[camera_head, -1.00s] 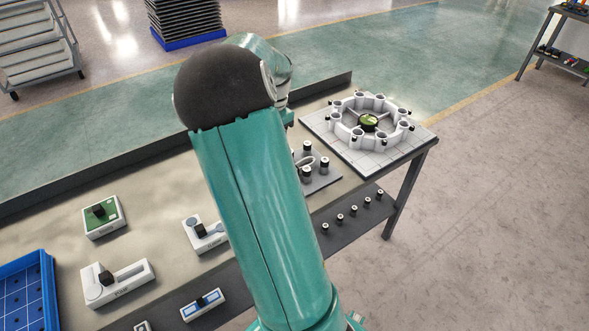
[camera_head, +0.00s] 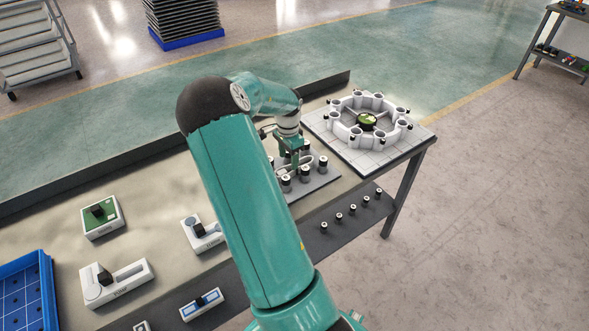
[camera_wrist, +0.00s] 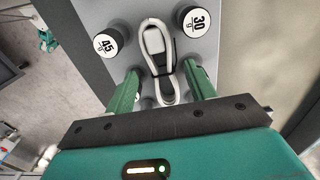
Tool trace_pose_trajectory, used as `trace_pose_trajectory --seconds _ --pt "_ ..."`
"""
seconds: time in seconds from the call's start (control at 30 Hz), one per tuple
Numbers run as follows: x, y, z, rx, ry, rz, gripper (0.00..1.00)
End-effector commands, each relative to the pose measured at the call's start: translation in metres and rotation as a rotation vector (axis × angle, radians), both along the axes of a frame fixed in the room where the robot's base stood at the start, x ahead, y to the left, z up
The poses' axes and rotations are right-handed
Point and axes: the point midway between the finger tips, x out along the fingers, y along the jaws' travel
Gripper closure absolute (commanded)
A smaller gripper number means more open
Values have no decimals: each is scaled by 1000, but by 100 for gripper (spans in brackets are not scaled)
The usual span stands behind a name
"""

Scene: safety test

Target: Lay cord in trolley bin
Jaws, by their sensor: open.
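A white looped cord (camera_wrist: 141,42) lies on a grey plate among small cylinders in the wrist view. A dark and grey piece shows inside the loop. My gripper (camera_wrist: 160,70) is open, its two green fingers on either side of the lower part of the cord. Whether they touch it I cannot tell. In the head view my gripper (camera_head: 291,158) points down over the plate at the bench's right part, partly covering the cord. A wheeled trolley (camera_head: 38,48) stands at the far upper left; I cannot make out a bin on it.
Black-and-white cylinders marked 45 g (camera_wrist: 106,43) and 30 g (camera_wrist: 192,20) stand close to the cord. A white ring fixture (camera_head: 345,135) is to the right. Several small devices (camera_head: 102,217) and a blue crate (camera_head: 48,270) are at the left.

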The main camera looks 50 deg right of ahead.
Motion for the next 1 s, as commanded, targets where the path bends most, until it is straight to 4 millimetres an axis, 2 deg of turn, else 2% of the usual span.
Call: trace_pose_trajectory --seconds 0.3,0.57,0.83,0.9,1.0 --pt "-2 -1 -44 1 4 -1 45" --pt "-1 -1 -48 0 0 0 45" --pt "-1 -1 -48 0 1 0 96" --pt "-1 -1 -48 0 0 0 100" --pt "-1 -1 -48 0 0 0 100"
